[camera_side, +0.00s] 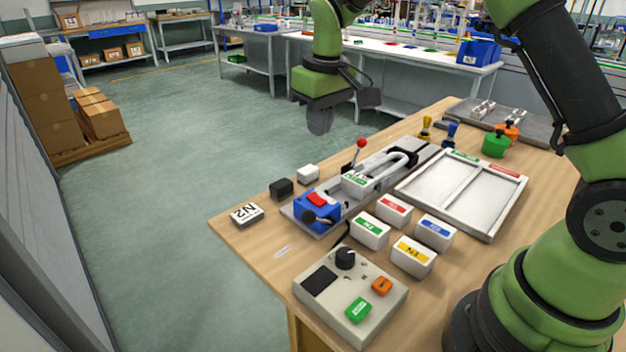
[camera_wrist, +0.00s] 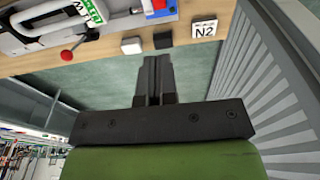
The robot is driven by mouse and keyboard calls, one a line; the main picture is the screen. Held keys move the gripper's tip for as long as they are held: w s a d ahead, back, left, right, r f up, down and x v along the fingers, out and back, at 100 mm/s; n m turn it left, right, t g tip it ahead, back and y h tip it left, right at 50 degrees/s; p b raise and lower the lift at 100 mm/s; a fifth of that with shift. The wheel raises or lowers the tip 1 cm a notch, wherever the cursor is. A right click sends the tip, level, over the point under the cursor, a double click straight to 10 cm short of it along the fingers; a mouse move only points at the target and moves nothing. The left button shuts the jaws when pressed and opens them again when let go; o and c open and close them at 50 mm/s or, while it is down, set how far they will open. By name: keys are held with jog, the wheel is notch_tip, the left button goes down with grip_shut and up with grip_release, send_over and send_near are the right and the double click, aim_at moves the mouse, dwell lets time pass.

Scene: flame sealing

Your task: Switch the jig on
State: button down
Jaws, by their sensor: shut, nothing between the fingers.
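The jig (camera_side: 418,150) is a grey plate on the wooden table. It carries a white U-shaped tube, a white block with a green label, a lever with a red ball (camera_side: 361,143) standing up, and a blue block (camera_side: 318,212) with a red rocker-like piece (camera_side: 317,199) on top. A black ball knob (camera_side: 309,216) sits at its front. My gripper (camera_side: 320,122) is shut and empty, pointing down, high and behind the jig. In the wrist view my gripper (camera_wrist: 157,62) shows over the floor, with the red ball (camera_wrist: 67,55) to its left.
A control box (camera_side: 338,325) with a black dial, orange button and green button stands at the front. Several labelled blocks and a divided white tray (camera_side: 487,221) lie right of the jig. A black cube (camera_side: 281,189), a white cube (camera_side: 308,174) and an N2 tile (camera_side: 246,214) are left.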

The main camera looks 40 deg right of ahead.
aim_at(311, 194)
jog(key=f, duration=0.4)
jog(key=w+f, duration=0.1)
jog(key=f, duration=0.8)
jog(key=shift+w+f, duration=0.15)
jog(key=shift+w, duration=0.15)
jog(key=shift+f, duration=0.2)
